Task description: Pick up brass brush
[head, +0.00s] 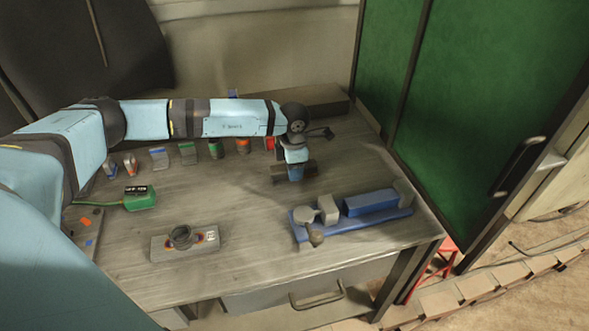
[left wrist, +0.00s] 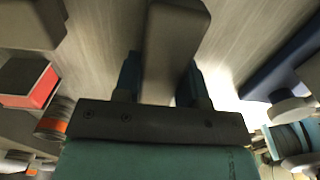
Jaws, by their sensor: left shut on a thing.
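My left gripper (head: 294,174) reaches down over the back middle of the bench. It is shut on a short brown-grey bar, which I take to be the brass brush (head: 309,168). In the left wrist view the brush (left wrist: 176,35) shows as a plain blunt bar between the two blue fingers of the gripper (left wrist: 160,78). Its bristles are hidden, and I cannot tell whether it is clear of the bench top. My right gripper is not in view.
A blue tray-like fixture (head: 360,228) lies at the front right of the wooden bench (head: 240,255). A grey block with a round fitting (head: 183,240) lies front left. A green box (head: 140,198) and several small containers stand behind. A green panel (head: 480,90) rises on the right.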

